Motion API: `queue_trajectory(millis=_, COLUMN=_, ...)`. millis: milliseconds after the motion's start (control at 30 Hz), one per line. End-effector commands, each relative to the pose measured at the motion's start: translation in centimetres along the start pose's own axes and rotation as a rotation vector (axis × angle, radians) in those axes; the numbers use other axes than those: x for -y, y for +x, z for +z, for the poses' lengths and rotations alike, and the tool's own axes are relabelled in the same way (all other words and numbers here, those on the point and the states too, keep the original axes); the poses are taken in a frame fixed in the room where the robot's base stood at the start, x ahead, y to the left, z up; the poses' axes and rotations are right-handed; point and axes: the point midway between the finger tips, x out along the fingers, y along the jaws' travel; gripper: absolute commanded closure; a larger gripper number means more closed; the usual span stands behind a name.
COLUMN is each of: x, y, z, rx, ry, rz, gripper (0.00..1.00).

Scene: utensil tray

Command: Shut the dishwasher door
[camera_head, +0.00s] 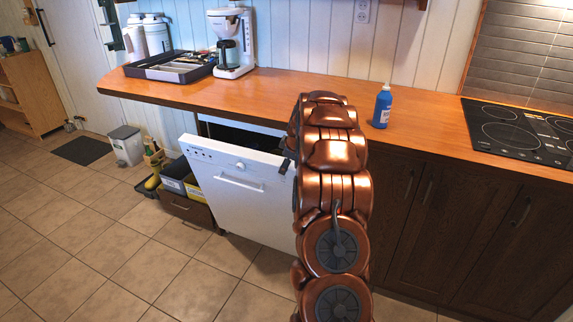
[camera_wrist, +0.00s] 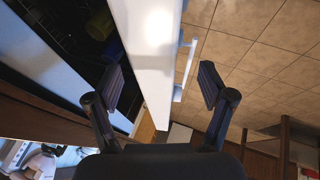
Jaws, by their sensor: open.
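The white dishwasher door (camera_head: 238,195) is partly open in the head view, tilted out from the counter, with its bar handle (camera_head: 240,183) on the front. The dark gap of the dishwasher interior shows behind its top edge. My gripper (camera_wrist: 160,80) is open and empty. In the wrist view the door's white edge (camera_wrist: 150,50) runs between the two spread fingers, with the handle (camera_wrist: 187,70) on the right. I cannot tell whether a finger touches the door. In the head view my arm mostly hides the gripper, near the door's top right corner.
The wooden counter (camera_head: 290,93) above carries a utensil tray (camera_head: 172,66), a coffee maker (camera_head: 231,42), a blue bottle (camera_head: 382,106) and a hob (camera_head: 515,130). The tiled floor in front is clear.

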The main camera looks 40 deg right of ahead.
Motion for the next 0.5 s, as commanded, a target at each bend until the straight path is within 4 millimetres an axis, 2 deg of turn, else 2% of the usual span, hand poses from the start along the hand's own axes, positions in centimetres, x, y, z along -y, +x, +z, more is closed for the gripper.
queue_trajectory(millis=500, x=-0.5, y=-2.9, z=0.0, rx=-0.001, ry=0.000, rz=0.003, gripper=0.19)
